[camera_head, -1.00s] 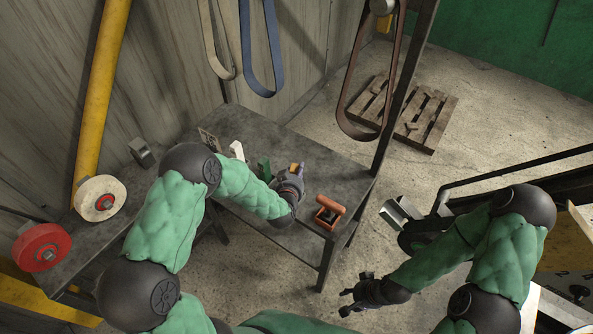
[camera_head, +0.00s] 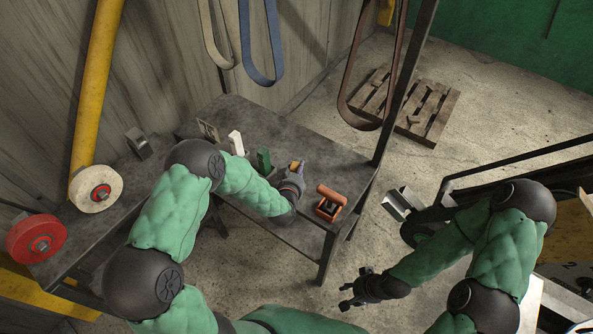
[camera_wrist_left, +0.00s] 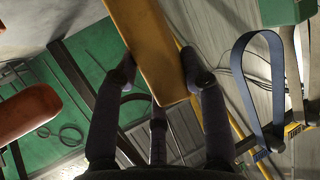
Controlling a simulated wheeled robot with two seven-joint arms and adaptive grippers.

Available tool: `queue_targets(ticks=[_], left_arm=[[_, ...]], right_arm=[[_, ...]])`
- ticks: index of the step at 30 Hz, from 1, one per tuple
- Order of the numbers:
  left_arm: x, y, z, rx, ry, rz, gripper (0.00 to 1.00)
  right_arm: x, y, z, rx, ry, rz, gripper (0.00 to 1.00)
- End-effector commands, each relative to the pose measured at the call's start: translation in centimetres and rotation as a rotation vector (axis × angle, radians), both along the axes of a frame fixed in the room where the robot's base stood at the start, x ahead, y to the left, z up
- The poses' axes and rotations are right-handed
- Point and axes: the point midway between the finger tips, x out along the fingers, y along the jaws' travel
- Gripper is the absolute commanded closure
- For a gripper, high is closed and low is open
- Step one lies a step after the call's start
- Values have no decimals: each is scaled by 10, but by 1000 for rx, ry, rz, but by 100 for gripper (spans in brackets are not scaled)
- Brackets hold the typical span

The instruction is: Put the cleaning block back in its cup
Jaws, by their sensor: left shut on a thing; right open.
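My left gripper (camera_head: 298,172) is shut on a tan-yellow block, taken to be the cleaning block (camera_head: 293,165). The block fills the upper middle of the left wrist view (camera_wrist_left: 148,45), between the dark fingers. It is over the right part of the grey table (camera_head: 280,133); its height above the top is hard to tell. An orange-red holder-like piece (camera_head: 330,202) sits to its right near the table's right edge. I cannot tell for sure which thing is the cup. My right gripper (camera_head: 350,291) is open and empty, low and away from the table.
A green block (camera_head: 264,162) and a white block (camera_head: 236,143) stand on the table left of my left gripper. Polishing wheels, one white (camera_head: 82,190) and one red (camera_head: 30,240), are at far left. Belts hang behind, one brown (camera_head: 345,105). A pallet (camera_head: 425,110) lies on the floor.

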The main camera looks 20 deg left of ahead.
Motion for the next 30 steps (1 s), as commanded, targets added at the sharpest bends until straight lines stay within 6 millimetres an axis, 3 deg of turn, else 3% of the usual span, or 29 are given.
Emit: queue_targets(ticks=[19, 20, 22, 23, 30], left_arm=[[0, 0, -11, 0, -2, 0, 84], [0, 0, -11, 0, -2, 0, 55], [0, 0, -10, 0, -1, 0, 35], [0, 0, -10, 0, -1, 0, 30], [0, 0, -10, 0, 0, 0, 30]], right_arm=[[0, 0, -11, 0, 0, 0, 56], [0, 0, -11, 0, 0, 0, 56], [0, 0, -10, 0, 0, 0, 56], [0, 0, -10, 0, 0, 0, 56], [0, 0, -10, 0, 0, 0, 56]])
